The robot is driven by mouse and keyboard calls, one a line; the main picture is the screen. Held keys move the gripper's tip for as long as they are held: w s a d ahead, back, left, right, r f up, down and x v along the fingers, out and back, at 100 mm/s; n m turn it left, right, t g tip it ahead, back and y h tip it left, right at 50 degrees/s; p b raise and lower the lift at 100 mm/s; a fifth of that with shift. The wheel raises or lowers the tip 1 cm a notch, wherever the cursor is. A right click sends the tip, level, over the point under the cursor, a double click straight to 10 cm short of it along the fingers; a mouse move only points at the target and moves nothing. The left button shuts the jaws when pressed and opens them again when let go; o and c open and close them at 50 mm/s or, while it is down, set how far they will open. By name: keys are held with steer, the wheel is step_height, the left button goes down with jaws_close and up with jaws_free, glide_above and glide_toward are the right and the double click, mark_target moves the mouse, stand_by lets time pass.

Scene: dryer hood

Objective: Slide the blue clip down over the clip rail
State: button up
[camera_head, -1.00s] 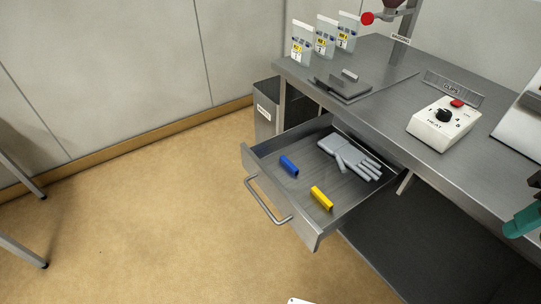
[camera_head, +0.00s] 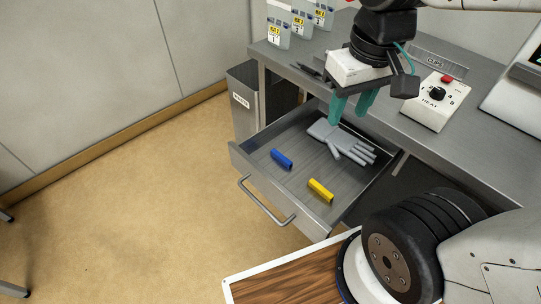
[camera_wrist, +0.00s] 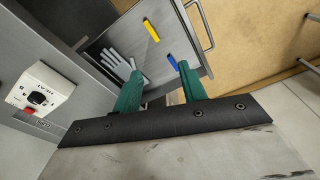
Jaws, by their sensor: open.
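The blue clip (camera_head: 282,159) lies on the floor of the open drawer (camera_head: 243,158), toward its left side. In the wrist view the blue clip (camera_wrist: 172,62) shows just beyond the fingertips. My gripper (camera_head: 352,112) has green fingers, points down and is open and empty. It is above the back part of the drawer, apart from the clip. In the wrist view its fingers (camera_wrist: 160,72) stand wide apart. A rail labelled CLIPS (camera_head: 440,62) stands on the bench behind the gripper; part of it is hidden by my arm.
A yellow clip (camera_head: 320,190) and a grey glove (camera_head: 340,143) also lie in the drawer. The drawer handle (camera_head: 262,203) sticks out in front. A HEAT control box (camera_head: 436,103) and several labelled pouches (camera_head: 279,24) are on the bench. A grey bin (camera_head: 243,100) stands left of the drawer.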

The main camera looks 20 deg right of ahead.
steer(key=w+f+n, duration=0.2)
steer(key=w+f, duration=0.6)
steer(key=w, duration=0.2)
steer(key=n+g, duration=0.1)
steer(key=n, duration=0.1)
glide_above(284, 158)
step_height(284, 158, down, 17)
steer(key=shift+a+f, duration=0.15)
steer(key=shift+f, duration=0.05)
step_height(284, 158, down, 8)
steer(key=shift+f, duration=0.1)
jaws_close()
